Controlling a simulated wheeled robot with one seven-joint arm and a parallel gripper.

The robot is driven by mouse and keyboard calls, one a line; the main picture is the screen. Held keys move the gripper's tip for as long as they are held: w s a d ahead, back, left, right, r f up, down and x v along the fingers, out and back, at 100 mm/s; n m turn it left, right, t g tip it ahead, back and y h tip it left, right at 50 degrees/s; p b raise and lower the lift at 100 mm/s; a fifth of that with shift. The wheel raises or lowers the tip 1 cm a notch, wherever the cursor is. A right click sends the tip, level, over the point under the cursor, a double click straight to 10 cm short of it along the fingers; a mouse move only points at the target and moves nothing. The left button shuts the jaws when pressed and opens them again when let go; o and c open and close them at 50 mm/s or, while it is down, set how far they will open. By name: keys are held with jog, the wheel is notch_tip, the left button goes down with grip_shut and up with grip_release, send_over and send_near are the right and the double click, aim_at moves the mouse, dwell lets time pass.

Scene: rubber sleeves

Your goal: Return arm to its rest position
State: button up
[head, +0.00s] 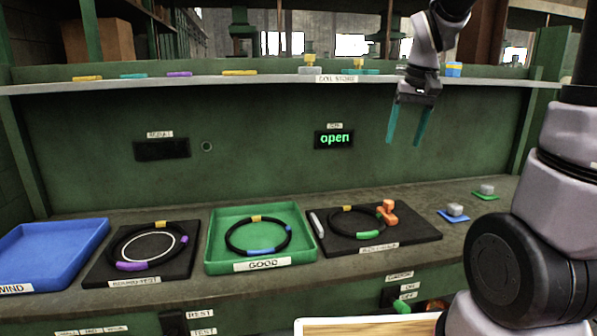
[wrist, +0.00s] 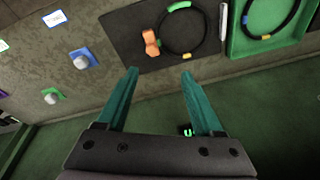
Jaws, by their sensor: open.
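My gripper (head: 406,124) hangs in the air over the right part of the bench, fingers pointing down. In the wrist view my gripper (wrist: 159,75) has its two teal fingers wide apart with nothing between them. A black mat (head: 425,232) lies below and to the left of it in the head view, carrying a black ring (head: 335,222) with yellow and green sleeves. An orange piece (head: 387,212) stands at the right side of that ring. My gripper is apart from all of these.
A green tray (head: 215,262) labelled GOOD holds another ring. A mat with a ring and a blue tray (head: 60,240) lie further left. Small grey knobs (head: 455,209) stand on the right. A shelf (head: 210,82) with coloured sleeves runs along the back. A display reads "open" (head: 334,139).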

jog(key=s+a+r+m+t+y, duration=0.1)
jog(key=s+r+t, duration=0.3)
jog(key=s, duration=1)
notch_tip(320, 180, up, 3)
jog(key=shift+s+a+r+m+t, duration=0.2)
jog(key=shift+s+a+m+t, duration=0.2)
jog(key=shift+m, duration=0.2)
